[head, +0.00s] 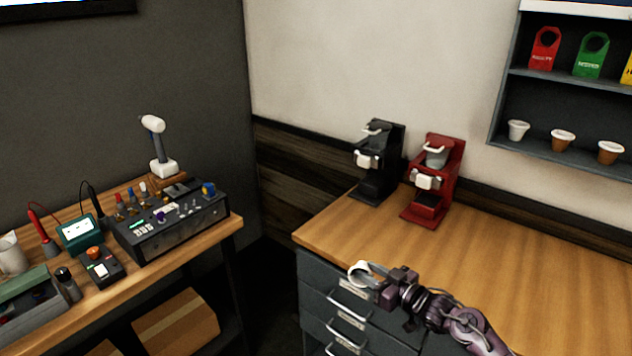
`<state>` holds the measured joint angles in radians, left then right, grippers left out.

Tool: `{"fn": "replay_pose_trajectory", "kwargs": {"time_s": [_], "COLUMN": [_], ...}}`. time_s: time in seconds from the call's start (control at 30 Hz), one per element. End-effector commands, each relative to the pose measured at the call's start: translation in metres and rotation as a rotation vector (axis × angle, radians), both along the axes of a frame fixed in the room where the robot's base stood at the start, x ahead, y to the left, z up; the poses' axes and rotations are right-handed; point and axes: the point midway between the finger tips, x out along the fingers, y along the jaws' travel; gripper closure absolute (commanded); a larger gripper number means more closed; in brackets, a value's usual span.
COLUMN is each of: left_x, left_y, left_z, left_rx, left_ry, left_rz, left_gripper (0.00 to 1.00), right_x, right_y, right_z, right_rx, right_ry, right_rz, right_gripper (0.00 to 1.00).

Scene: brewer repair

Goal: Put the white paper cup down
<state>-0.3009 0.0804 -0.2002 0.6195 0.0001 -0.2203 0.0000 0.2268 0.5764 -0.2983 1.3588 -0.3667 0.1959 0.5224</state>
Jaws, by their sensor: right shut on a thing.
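My right gripper (376,278) reaches in from the lower right and is shut on the white paper cup (356,270). Only a small white, curved part of the cup shows at the fingertips. The fingers hide the rest, and I cannot tell how far it is tilted. Cup and gripper appear over the front left edge of the wooden counter (560,270), above the grey drawers. I cannot tell their height. My left gripper is not in view.
A black brewer (378,165) and a red brewer (432,180) stand at the counter's back left. A wall shelf (560,150) holds small cups and coloured tags. The counter's right side is bare. A workbench (100,310) with electronics stands left, across a gap.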

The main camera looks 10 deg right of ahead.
Motion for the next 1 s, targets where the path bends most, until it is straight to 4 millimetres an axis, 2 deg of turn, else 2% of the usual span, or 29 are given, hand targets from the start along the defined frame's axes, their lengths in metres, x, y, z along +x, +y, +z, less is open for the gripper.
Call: {"fn": "replay_pose_trajectory", "kwargs": {"time_s": [0.17, 0.33, 0.5, 0.7, 0.8, 1.0], "left_x": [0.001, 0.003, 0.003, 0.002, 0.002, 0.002], "left_y": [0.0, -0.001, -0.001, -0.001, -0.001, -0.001], "left_z": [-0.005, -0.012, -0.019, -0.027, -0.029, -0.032], "left_rx": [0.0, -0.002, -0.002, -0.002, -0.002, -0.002], "left_ry": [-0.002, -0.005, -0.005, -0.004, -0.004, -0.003], "left_rz": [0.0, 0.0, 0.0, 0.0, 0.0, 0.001], "left_gripper": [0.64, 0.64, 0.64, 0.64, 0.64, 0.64], "right_x": [-0.027, -0.08, -0.143, -0.21, -0.234, -0.258], "right_y": [0.02, 0.052, 0.071, 0.067, 0.058, 0.043], "right_z": [-0.013, -0.016, -0.002, 0.027, 0.039, 0.052], "right_rx": [0.002, 0.007, 0.007, 0.008, 0.005, 0.002], "right_ry": [0.006, 0.009, 0.012, 0.013, 0.011, 0.005], "right_rz": [-0.02, -0.086, -0.199, -0.369, -0.444, -0.534], "right_gripper": [0.91, 0.91, 0.91, 0.92, 0.92, 0.92]}}
